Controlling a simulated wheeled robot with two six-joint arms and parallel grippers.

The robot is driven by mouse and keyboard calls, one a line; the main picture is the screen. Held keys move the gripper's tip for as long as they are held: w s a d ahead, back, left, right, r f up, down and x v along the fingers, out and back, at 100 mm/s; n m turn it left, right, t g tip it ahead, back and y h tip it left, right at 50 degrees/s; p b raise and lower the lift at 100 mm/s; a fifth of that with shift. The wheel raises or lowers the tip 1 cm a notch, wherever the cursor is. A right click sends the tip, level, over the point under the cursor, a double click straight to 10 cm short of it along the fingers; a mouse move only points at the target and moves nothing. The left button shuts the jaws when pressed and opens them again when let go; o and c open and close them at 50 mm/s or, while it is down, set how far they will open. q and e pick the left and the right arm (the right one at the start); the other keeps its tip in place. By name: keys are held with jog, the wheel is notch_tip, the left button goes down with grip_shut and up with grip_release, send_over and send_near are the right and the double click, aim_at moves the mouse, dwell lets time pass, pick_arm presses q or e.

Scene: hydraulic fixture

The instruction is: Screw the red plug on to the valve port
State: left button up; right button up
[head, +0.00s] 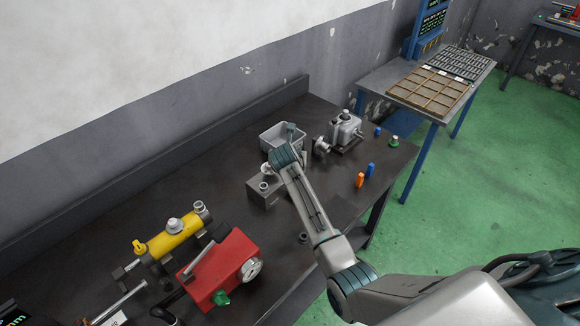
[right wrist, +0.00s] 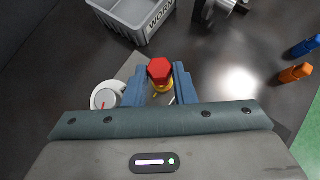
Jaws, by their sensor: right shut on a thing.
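The red plug (right wrist: 159,70) has a hexagonal head and sits between the two blue fingers of my right gripper (right wrist: 158,88), seen in the right wrist view. The gripper is shut on it. A yellow ring shows just under the red head; I cannot tell whether it belongs to the plug or to a port below. In the head view my right arm's wrist hides the plug. A grey block (head: 258,195) with a round fitting on top stands beside the wrist; I cannot tell whether this is the valve port. My left gripper is not in view.
A grey bin (right wrist: 150,28) stands just beyond the gripper. A white dial gauge (right wrist: 105,95) is close to the left finger. Orange (head: 360,180) and blue (head: 371,170) pieces stand to the right. A red unit (head: 232,262) and yellow cylinder (head: 175,236) are at the left.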

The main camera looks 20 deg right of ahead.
jog(key=shift+f, duration=1.1)
jog(key=shift+f, duration=0.2)
dwell(0.9)
jog(key=shift+a+m+g+h, duration=0.2)
jog(key=shift+m+g+h, duration=0.1)
jog(key=shift+m+h, duration=0.3)
jog(key=shift+w+a+m+g+h, duration=0.1)
jog(key=shift+m+g+h, duration=0.25)
jog(key=shift+m, duration=0.45)
jog(key=m+g, duration=0.1)
jog(key=m+h+b, duration=0.1)
jog(key=shift+w+a+f+m+g, duration=0.1)
jog(key=shift+w+f+m+g, duration=0.1)
jog(key=shift+m+g, duration=0.15)
jog(key=m+g+b, duration=0.1)
jog(key=m+g+h+b, duration=0.1)
jog(key=m+g+b, duration=0.1)
jog(key=m, duration=0.1)
jog(key=shift+w+h, duration=0.25)
jog(key=shift+h, duration=0.1)
jog(key=shift+r+m, duration=0.1)
jog(key=shift+m, duration=0.15)
jog(key=shift+s, duration=0.1)
